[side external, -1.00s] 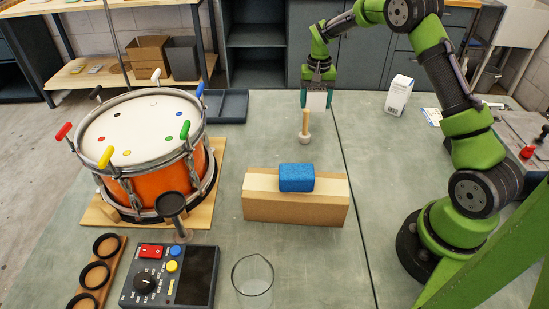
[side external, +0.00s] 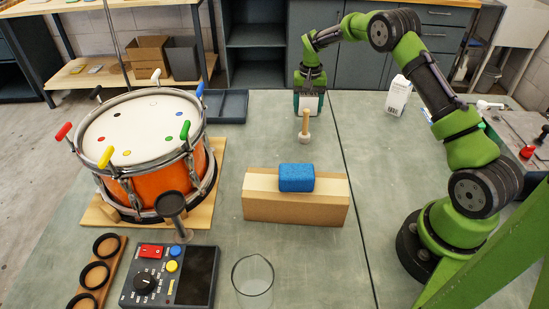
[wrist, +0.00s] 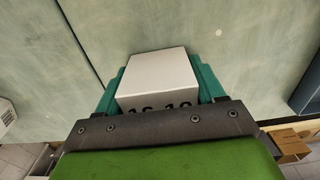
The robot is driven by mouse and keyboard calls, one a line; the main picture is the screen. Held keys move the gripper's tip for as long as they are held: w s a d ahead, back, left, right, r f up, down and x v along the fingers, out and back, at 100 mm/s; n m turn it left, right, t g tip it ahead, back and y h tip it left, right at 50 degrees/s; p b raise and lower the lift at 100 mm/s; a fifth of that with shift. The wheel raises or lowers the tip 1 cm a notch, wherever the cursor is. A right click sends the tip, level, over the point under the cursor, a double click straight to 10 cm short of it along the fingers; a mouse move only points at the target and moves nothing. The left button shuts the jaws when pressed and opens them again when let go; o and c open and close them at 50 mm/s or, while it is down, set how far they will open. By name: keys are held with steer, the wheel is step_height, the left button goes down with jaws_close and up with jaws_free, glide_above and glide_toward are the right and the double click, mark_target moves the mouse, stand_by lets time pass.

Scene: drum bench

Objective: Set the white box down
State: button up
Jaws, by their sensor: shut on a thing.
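The white box (wrist: 158,75), with dark print on its near face, sits between the teal fingers of my gripper (wrist: 158,88) in the wrist view. The fingers press on its two sides. In the side view my gripper (side external: 309,103) points down at the far part of the bench, behind the wooden mallet (side external: 304,122), and the held box is mostly hidden there. The box is low over the green bench top; I cannot tell whether its underside touches.
A white carton (side external: 397,95) stands to the right of my gripper. A blue-grey tray (side external: 230,106) lies to the left, near the orange drum (side external: 140,190). A blue sponge (side external: 297,178) rests on a cardboard block (side external: 295,210) nearer the camera.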

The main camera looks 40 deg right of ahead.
mark_target(309, 94)
steer(key=o, duration=1.1)
steer(key=shift+f, duration=0.1)
step_height(309, 94, up, 12)
steer(key=shift+a+r, duration=0.1)
steer(key=shift+r, duration=0.1)
steer(key=s+a+r+n+t, duration=0.2)
steer(key=s+a+r+t, duration=0.2)
steer(key=s+a+r, duration=0.75)
steer(key=s+a+n+t+y, duration=0.1)
steer(key=s+a, duration=0.4)
steer(key=s, duration=0.3)
steer(key=s+a+n+t+y, duration=0.1)
steer(key=s+a+n+t, duration=0.1)
steer(key=s+a, duration=0.3)
steer(key=s, duration=0.4)
steer(key=shift+a, duration=0.2)
